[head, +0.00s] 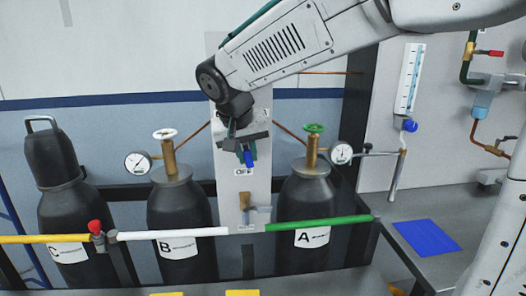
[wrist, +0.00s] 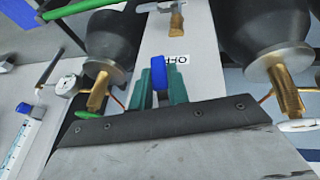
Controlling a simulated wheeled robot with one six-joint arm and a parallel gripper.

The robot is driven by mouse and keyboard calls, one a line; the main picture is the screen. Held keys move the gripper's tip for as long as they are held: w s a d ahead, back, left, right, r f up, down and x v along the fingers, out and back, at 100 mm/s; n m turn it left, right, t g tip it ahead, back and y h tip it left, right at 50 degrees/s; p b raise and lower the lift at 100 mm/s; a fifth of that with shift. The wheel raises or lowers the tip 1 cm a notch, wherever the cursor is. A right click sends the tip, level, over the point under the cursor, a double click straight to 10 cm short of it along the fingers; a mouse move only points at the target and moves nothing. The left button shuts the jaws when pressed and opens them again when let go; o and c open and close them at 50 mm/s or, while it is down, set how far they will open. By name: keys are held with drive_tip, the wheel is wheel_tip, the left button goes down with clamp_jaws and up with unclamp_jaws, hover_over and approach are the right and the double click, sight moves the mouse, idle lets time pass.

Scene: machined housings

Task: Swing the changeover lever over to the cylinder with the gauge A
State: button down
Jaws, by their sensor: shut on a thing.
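The changeover lever's blue handle (head: 249,158) shows at the pale panel (head: 229,190), just above the OFF label (head: 244,172). My gripper (head: 245,148) is shut on it; in the wrist view the blue handle (wrist: 158,72) sits between the green fingers. The lever's pivot is hidden behind my gripper. Cylinder A (head: 305,195), dark with a green valve wheel, stands right of the panel with its gauge (head: 340,153). Cylinder B (head: 180,210), with a white wheel and a gauge (head: 137,162), stands left. In the wrist view, cylinder A (wrist: 108,38) is left and B (wrist: 275,25) right.
A green rail (head: 320,224) crosses in front of cylinder A and a white rail (head: 172,234) in front of B. A brass fitting (head: 256,215) sits low on the panel. Cylinder C (head: 65,200) stands far left; a bench with a blue mat (head: 427,238) is right.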

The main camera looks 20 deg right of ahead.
drive_tip(key=h, duration=0.1)
drive_tip(key=d+h, duration=0.1)
drive_tip(key=h, duration=0.1)
drive_tip(key=shift+s+r+n+g+h, duration=0.15)
drive_tip(key=shift+n+g+h, duration=0.15)
drive_tip(key=shift+n, duration=0.1)
drive_tip(key=shift+s+d+r+n+g+h, duration=0.1)
drive_tip(key=shift+d+r+n+g+h, duration=0.1)
drive_tip(key=shift+h, duration=0.55)
drive_tip(key=shift+s+d+r+n+g+h, duration=0.1)
drive_tip(key=shift+d+r+n+h, duration=0.1)
drive_tip(key=shift+h, duration=0.6)
drive_tip(key=shift+d+r+n+g+h, duration=0.1)
drive_tip(key=shift+d+h, duration=0.1)
drive_tip(key=shift+h, duration=0.55)
drive_tip(key=c, duration=1.3)
unclamp_jaws()
drive_tip(key=shift+d, duration=0.1)
drive_tip(key=shift+c, duration=0.2)
drive_tip(key=shift+r, duration=0.15)
drive_tip(key=v, duration=0.7)
drive_tip(key=shift+a, duration=0.4)
